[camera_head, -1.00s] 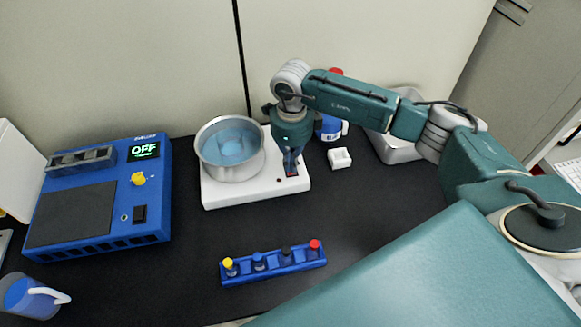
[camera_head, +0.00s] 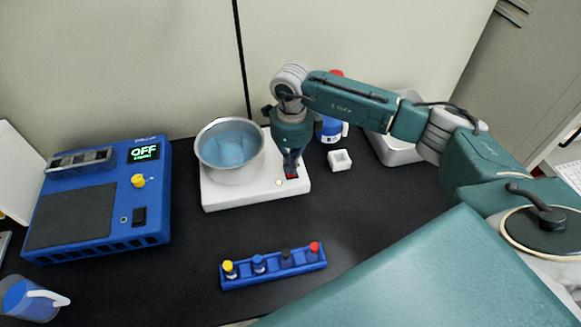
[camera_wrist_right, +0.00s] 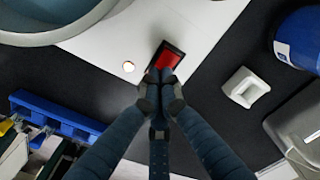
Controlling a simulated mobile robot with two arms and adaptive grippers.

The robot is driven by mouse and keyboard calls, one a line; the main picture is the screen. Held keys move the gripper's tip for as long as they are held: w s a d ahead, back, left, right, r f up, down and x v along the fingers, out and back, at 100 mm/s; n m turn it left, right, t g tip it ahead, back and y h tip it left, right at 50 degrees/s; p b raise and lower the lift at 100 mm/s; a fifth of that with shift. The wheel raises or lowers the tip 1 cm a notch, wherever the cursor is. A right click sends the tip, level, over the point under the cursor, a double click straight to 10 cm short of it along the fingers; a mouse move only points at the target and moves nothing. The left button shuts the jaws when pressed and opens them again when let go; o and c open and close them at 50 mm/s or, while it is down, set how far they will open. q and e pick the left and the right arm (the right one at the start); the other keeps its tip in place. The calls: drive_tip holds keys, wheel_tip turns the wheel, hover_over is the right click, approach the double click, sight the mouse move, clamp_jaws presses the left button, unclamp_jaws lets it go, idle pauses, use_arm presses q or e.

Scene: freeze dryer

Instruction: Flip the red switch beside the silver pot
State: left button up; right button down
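The silver pot (camera_head: 230,171) holds blue liquid and stands on the left of a white base (camera_head: 240,197). The red switch (camera_head: 292,175) is set in the same base, right of the pot; in the right wrist view the red switch (camera_wrist_right: 167,60) sits in a black frame. My right gripper (camera_head: 291,167) points down at the switch, its fingers together with nothing between them. In the right wrist view the gripper's tips (camera_wrist_right: 161,76) are at the near edge of the switch and seem to touch it. A small round light (camera_wrist_right: 129,67) beside the switch is lit. My left gripper is not in view.
A blue device (camera_head: 100,200) reading OFF stands at left. A blue rack (camera_head: 275,268) with several coloured-cap vials is in front. A small white holder (camera_head: 339,160), a blue bottle (camera_head: 331,128) and a grey bin (camera_head: 395,150) are to the right.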

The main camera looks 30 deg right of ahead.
drive_tip(key=shift+r+p, duration=1.45)
drive_tip(key=shift+r, duration=1.55)
drive_tip(key=shift+s+f, duration=0.1)
